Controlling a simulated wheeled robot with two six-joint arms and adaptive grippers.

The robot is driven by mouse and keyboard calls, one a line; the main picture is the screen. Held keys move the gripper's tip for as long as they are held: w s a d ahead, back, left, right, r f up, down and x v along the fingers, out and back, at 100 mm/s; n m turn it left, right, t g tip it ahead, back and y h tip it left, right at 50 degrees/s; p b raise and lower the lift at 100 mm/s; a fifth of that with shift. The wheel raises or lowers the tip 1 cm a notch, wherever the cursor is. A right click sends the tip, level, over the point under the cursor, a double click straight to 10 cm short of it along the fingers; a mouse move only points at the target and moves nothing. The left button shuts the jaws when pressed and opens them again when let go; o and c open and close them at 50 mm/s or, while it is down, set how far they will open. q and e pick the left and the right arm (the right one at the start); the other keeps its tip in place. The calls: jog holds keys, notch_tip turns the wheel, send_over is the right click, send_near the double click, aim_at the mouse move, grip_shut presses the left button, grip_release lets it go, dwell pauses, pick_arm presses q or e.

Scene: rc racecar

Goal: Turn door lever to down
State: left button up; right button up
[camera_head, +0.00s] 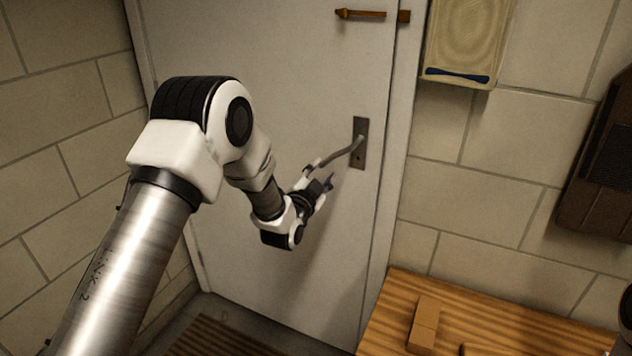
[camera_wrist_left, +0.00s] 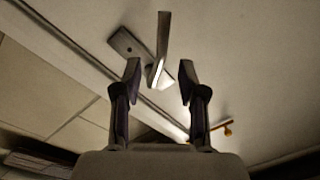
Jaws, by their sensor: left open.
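The door lever (camera_head: 339,155) is a grey metal handle on a dark upright plate (camera_head: 358,158), on the right side of a pale door (camera_head: 285,60). From the plate it slants down to the left. My left gripper (camera_head: 320,174) is open at the lever's free end. In the left wrist view the lever (camera_wrist_left: 163,48) stands beyond and between the two open fingers (camera_wrist_left: 160,80), with its plate behind to the left. I cannot tell whether a finger touches the lever. My right gripper is not in view.
A brown bolt (camera_head: 362,14) sits high on the door. A wooden table (camera_head: 480,318) with a small wooden block (camera_head: 424,325) stands at lower right. A wooden panel (camera_head: 466,40) and a dark brown box (camera_head: 602,165) are on the brick wall. A slatted mat (camera_head: 225,338) lies on the floor.

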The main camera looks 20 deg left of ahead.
pick_arm(q)
jog(key=s, duration=0.4)
jog(key=shift+s+f, duration=0.15)
jog(key=shift+s, duration=0.25)
jog(key=shift+f, duration=0.1)
jog(key=s+d+f+g+p, duration=0.1)
jog(key=s+f+g, duration=0.3)
jog(key=s+f, duration=0.5)
jog(key=s+d+f+g+p, duration=0.1)
jog(key=s+d+f+g, duration=0.3)
jog(key=f, duration=1)
jog(key=s+f+n+g, duration=0.2)
jog(key=s+g, duration=0.1)
jog(key=s, duration=0.7)
jog(key=s+a+f+n+g, duration=0.1)
jog(key=s+f+n+g, duration=0.2)
jog(key=s, duration=0.7)
jog(key=s+f+n+g, duration=0.3)
jog(key=s+g, duration=0.1)
jog(key=s, duration=0.6)
jog(key=shift+a+f+g+h+p, duration=0.25)
jog(key=shift+g+h+p, duration=0.05)
jog(key=shift+g+p, duration=0.1)
jog(key=shift+w, duration=0.15)
